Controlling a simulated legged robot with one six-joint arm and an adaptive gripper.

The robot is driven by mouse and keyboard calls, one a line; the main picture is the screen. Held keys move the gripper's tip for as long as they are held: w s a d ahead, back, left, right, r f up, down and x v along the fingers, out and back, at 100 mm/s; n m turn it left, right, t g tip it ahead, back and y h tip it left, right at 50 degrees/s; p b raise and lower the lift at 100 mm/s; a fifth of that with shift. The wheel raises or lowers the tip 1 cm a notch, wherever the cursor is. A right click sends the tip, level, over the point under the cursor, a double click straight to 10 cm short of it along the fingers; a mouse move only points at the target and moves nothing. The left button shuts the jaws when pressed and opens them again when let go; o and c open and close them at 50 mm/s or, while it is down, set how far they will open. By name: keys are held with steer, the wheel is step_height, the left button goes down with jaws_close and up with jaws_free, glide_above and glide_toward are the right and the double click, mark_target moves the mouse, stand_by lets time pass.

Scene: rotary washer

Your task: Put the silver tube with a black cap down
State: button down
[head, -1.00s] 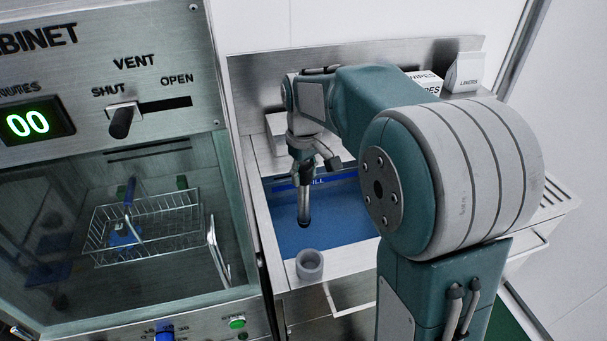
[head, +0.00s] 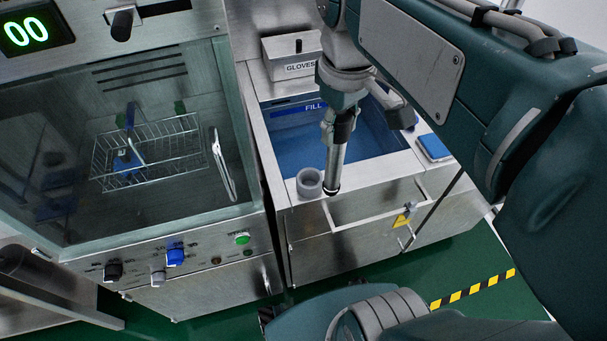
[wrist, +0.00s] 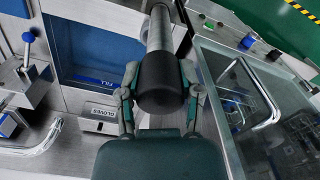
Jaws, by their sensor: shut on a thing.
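My gripper (head: 342,108) is shut on the silver tube (head: 335,162). The tube hangs close to upright, tilted slightly, below my gripper in the head view. Its dark lower end appears just right of a small grey round holder (head: 309,183), over the front edge of the blue basin; I cannot tell its height. In the wrist view my gripper's fingers (wrist: 161,92) are on both sides of the black cap (wrist: 160,82), and the silver body (wrist: 159,30) extends away beyond it. The cap partly hides the tube.
The blue basin (head: 345,135) marked FILL lies behind the tube. A gloves box (head: 292,60) stands at its back. The glass-fronted cabinet (head: 225,125) with a wire basket (head: 150,150) is on the left. A blue pad (head: 434,147) lies right of the basin.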

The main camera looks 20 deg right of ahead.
steer(key=s, duration=0.4)
steer(key=w+a+f, duration=0.1)
steer(key=w+f, duration=1.1)
steer(key=w, duration=0.1)
steer(key=shift+w+f, duration=0.15)
steer(key=shift+w, duration=0.25)
steer(key=shift+f, duration=0.1)
steer(key=shift+c, duration=1.3)
jaws_free()
